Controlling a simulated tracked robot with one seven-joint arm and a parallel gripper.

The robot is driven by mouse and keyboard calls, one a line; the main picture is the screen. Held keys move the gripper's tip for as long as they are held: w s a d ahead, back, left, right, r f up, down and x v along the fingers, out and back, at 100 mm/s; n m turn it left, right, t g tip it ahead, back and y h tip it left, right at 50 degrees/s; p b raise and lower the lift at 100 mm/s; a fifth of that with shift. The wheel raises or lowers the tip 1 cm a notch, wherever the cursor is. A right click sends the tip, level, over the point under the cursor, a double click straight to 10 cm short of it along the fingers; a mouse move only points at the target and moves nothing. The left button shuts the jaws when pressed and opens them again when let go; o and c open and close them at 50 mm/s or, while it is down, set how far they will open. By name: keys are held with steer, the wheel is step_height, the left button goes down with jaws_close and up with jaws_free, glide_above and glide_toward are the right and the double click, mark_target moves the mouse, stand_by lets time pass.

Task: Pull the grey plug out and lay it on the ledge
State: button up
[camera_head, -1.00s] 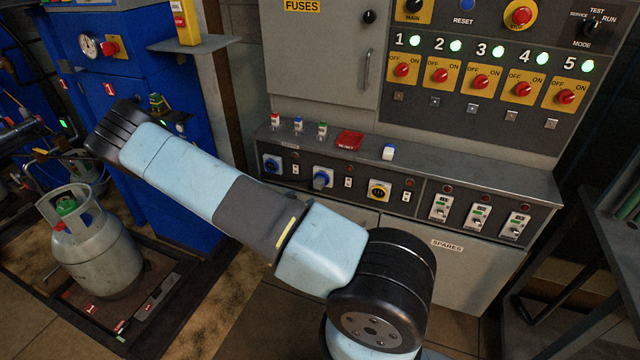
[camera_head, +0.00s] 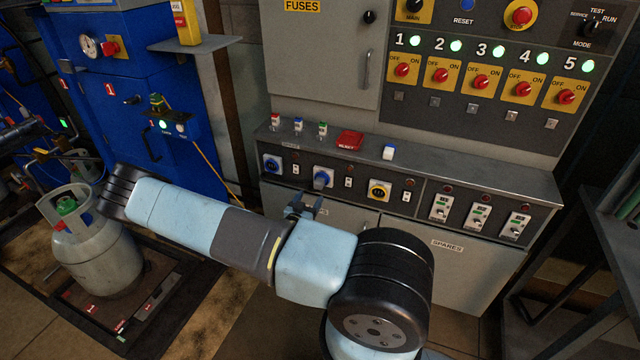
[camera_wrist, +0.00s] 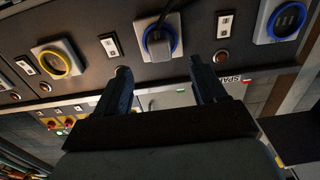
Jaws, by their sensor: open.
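The grey plug (camera_head: 321,179) sits in the middle blue-ringed socket on the front of the low console. In the wrist view the plug (camera_wrist: 158,43) shows at the top, ahead of the gap between my fingers. My gripper (camera_head: 305,203) is open and empty, just below and in front of that socket. The wrist view shows its two dark fingers (camera_wrist: 159,68) apart, with nothing between them. The ledge (camera_head: 455,173) is the grey top of the console, above the sockets.
The ledge's right part is clear. An empty blue socket (camera_head: 272,163) and a yellow socket (camera_head: 379,190) flank the plug. A gas cylinder (camera_head: 92,245) stands at left.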

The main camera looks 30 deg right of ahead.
mark_target(317, 187)
steer(key=shift+x, duration=4.3)
steer(key=shift+c, duration=0.3)
jaws_close()
steer(key=shift+s+a, duration=0.1)
steer(key=shift+v, duration=2.9)
